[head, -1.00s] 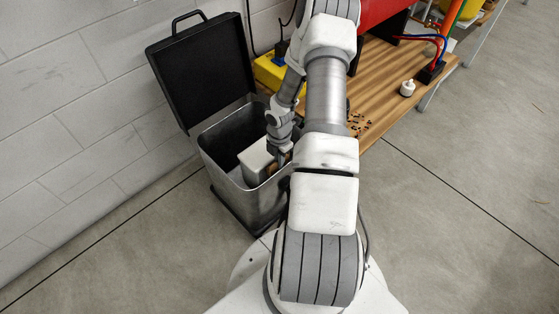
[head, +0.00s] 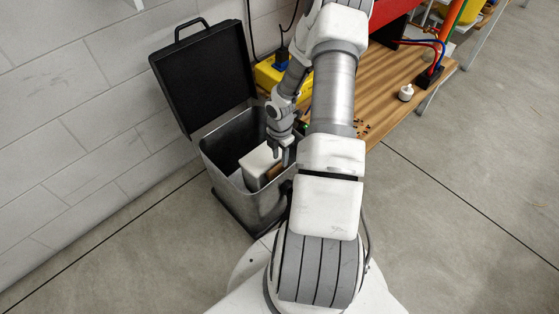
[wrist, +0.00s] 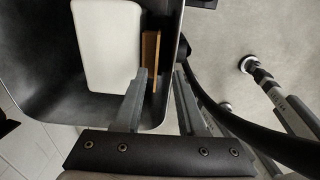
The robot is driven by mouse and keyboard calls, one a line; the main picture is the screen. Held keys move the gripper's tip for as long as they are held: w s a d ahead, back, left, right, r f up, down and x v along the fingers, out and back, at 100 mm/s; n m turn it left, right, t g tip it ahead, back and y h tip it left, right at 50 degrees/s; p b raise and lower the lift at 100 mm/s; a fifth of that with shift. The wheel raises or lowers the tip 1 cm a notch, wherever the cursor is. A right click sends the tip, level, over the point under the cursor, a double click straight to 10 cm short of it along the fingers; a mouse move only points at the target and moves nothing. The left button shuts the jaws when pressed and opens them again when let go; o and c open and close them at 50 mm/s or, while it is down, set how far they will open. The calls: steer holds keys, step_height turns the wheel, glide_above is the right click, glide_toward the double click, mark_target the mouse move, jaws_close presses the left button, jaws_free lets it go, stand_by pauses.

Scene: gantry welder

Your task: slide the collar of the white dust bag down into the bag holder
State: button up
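The white dust bag (head: 259,164) stands inside the open metal bin; its smooth white body also shows in the wrist view (wrist: 107,45). Its brown collar (head: 275,173) is on the bag's right side, near the bin wall, and shows as a narrow brown edge in the wrist view (wrist: 150,55). My gripper (head: 281,155) is open above the collar. In the wrist view its two fingers (wrist: 160,76) stand apart, the left one overlapping the collar's lower end and the right one over the bin's rim. I cannot make out a separate bag holder or whether the collar sits in it.
The metal bin (head: 265,207) has its black lid (head: 203,75) raised against the wall. A wooden bench (head: 388,88) with a white bottle (head: 405,93) stands to the right. A yellow box (head: 272,73) is behind the bin. Open floor lies at right.

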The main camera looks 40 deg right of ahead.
step_height(320, 180, up, 11)
steer(key=p, duration=0.3)
steer(key=shift+r+p, duration=0.2)
steer(key=shift+p, duration=0.2)
steer(key=shift+w, duration=0.15)
